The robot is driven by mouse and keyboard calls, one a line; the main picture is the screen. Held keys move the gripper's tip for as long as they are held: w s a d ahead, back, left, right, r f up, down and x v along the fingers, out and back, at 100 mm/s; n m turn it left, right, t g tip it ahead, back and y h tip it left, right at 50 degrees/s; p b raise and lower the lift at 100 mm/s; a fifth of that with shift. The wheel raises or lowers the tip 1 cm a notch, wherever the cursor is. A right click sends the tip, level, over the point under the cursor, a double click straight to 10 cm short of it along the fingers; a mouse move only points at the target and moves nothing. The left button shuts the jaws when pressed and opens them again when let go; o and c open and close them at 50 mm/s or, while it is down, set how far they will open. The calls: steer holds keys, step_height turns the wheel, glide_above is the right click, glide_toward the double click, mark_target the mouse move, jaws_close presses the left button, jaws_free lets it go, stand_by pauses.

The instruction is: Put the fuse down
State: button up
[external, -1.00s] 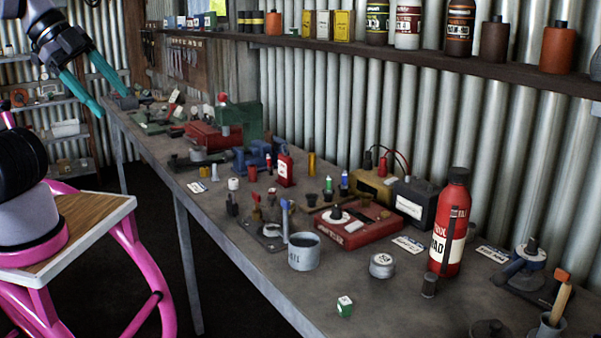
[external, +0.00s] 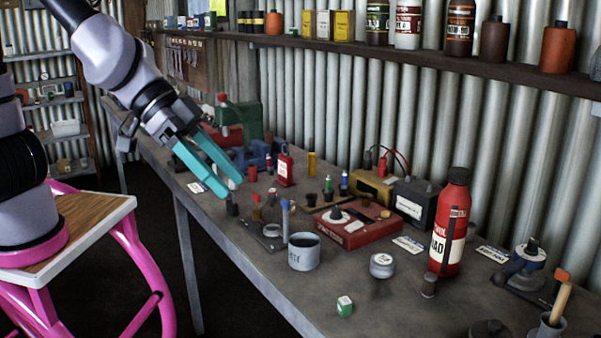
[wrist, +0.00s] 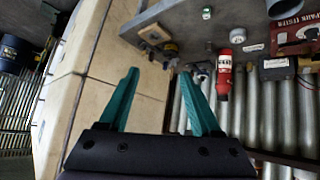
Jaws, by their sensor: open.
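My gripper (external: 234,187) has teal fingers and hangs over the front part of the bench (external: 262,297), pointing down and to the right. The fingers are apart, with nothing seen between them. In the wrist view my gripper (wrist: 160,74) is also spread and empty, with pale floor or wall panels and the bench edge beyond it. I cannot make out for certain which small item is the fuse. A small green and white block (external: 345,306) lies near the bench's front edge.
A grey mug (external: 304,252), a red case (external: 354,232), a round tin (external: 382,266) and a tall red bottle (external: 452,225) stand on the bench. Vices and tools crowd its far end. A shelf (external: 430,58) runs above. Bare bench lies in front of the mug.

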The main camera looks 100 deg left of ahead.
steer(key=w+f+n+y, duration=0.1)
steer(key=w+f+n, duration=0.1)
steer(key=w+f, duration=0.45)
steer(key=n+t+y, duration=0.2)
steer(key=n+y, duration=0.2)
steer(key=y, duration=0.3)
glide_toward(340, 303)
steer(key=x, duration=0.5)
steer(key=shift+a+f, duration=0.2)
steer(key=shift+a, duration=0.15)
steer(key=x, duration=0.5)
steer(key=shift+w, duration=0.45)
jaws_close()
